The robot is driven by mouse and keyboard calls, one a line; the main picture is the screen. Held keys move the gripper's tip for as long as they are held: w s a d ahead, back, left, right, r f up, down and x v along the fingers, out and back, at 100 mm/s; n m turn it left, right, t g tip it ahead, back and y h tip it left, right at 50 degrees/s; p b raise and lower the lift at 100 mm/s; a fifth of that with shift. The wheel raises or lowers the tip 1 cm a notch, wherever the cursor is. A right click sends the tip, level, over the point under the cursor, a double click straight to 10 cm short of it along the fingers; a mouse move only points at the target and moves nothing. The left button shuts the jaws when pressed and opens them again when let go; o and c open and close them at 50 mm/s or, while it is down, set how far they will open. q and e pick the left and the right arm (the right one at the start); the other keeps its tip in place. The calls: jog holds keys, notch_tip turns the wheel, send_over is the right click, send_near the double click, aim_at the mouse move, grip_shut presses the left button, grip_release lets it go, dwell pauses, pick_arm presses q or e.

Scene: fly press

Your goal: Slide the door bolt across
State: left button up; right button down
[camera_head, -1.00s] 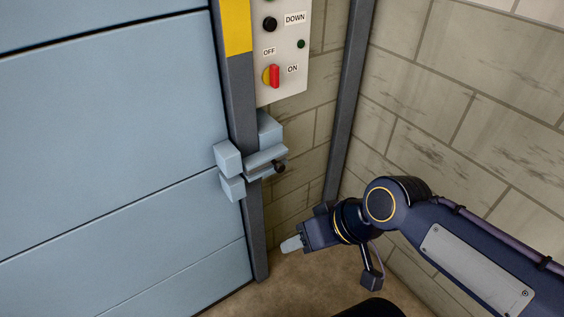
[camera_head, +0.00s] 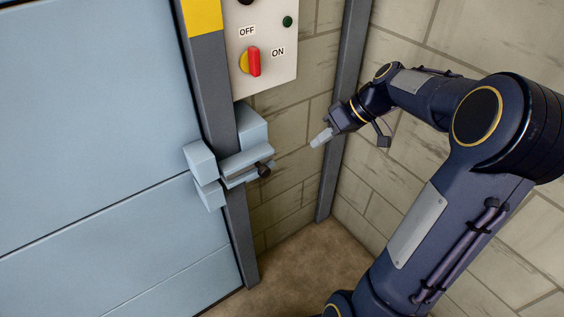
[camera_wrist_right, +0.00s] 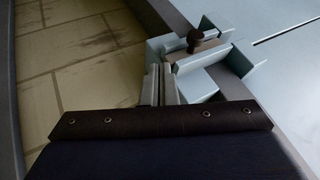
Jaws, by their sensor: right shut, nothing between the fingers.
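The door bolt is a pale blue-grey assembly on the dark door post, with a dark round knob (camera_head: 264,170) at its right end. Its housing block (camera_head: 252,125) stands behind, and two blocks (camera_head: 200,160) sit on the door side at left. I cannot tell how far the bar reaches between them. My right gripper (camera_head: 320,138) is shut and empty, to the right of the knob and slightly higher in the picture, apart from it. In the right wrist view the fingers (camera_wrist_right: 161,86) point toward the bolt, and the knob (camera_wrist_right: 195,39) is beyond them. My left gripper is not in view.
A pale blue panelled door (camera_head: 90,130) fills the left. A control box (camera_head: 265,75) with a red switch hangs above the bolt. A block wall (camera_head: 290,175) and a dark upright (camera_head: 350,90) stand behind. The space between gripper and knob is clear.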

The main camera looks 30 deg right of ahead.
aim_at(260, 175)
jog(key=w+a+f, duration=0.3)
jog(key=a+f, duration=0.4)
jog(key=a, duration=0.2)
jog(key=shift+w+p, duration=0.35)
jog(key=a, duration=0.2)
jog(key=a+b, duration=0.1)
jog(key=a, duration=0.1)
jog(key=a+b, duration=0.1)
jog(key=a, duration=0.1)
jog(key=shift+s+f, duration=0.1)
jog(key=shift+s, duration=0.15)
jog(key=shift+a, duration=0.1)
